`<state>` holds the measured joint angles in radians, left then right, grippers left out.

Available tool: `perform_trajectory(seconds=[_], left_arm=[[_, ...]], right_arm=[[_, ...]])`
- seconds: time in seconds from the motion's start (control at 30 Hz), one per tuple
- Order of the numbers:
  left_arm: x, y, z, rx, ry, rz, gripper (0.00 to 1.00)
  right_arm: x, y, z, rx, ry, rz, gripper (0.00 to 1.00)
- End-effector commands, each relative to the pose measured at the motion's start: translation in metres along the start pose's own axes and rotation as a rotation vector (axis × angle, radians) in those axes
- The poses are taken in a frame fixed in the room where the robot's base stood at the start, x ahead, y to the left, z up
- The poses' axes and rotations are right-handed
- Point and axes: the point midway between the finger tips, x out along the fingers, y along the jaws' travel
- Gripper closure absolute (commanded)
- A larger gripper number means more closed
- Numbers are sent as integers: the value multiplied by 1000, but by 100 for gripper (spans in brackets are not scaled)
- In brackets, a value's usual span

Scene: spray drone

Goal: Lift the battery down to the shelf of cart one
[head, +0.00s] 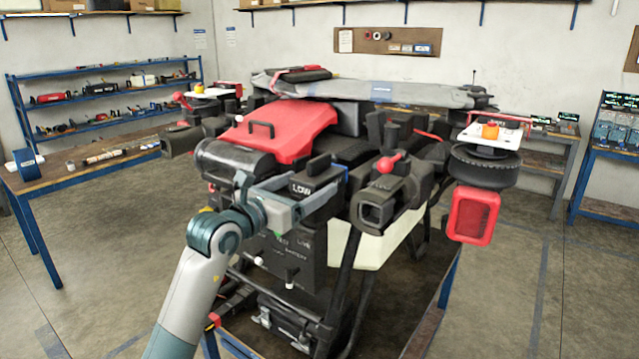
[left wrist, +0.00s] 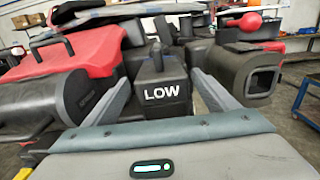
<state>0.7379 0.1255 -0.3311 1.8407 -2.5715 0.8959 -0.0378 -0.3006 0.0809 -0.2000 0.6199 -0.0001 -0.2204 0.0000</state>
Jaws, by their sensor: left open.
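The battery (head: 303,186) is a dark block with white LOW lettering, seated in the front of the large spray drone (head: 283,132). In the left wrist view the battery (left wrist: 162,93) stands upright between the fingers, its label facing the camera. My left gripper (head: 292,203) is open, one finger on each side of the battery; it also shows in the left wrist view (left wrist: 160,98). I cannot tell whether the fingers touch it. The battery's lower part is hidden. My right gripper is out of view. No marking shows which cart is cart one.
The drone stands on a blue-edged cart or stand (head: 436,318). Folded arms with dark motor housings (head: 386,203) crowd the battery's right. A workbench (head: 85,168) and blue shelving (head: 105,90) stand at left. Bare floor (head: 120,250) lies at left.

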Motion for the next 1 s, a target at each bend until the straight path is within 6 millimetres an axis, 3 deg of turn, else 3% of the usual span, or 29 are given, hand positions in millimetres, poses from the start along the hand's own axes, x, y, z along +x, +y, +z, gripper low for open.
perform_trajectory(seconds=[0.37, 0.7, 1.0], left_arm=[[2, 0, 1, -1, 0, 0, 20], [32, -3, 6, -2, 2, -1, 20], [52, -3, 2, -1, -1, 0, 20]], right_arm=[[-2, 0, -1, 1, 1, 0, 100], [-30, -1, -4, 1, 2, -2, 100], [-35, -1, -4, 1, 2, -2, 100]])
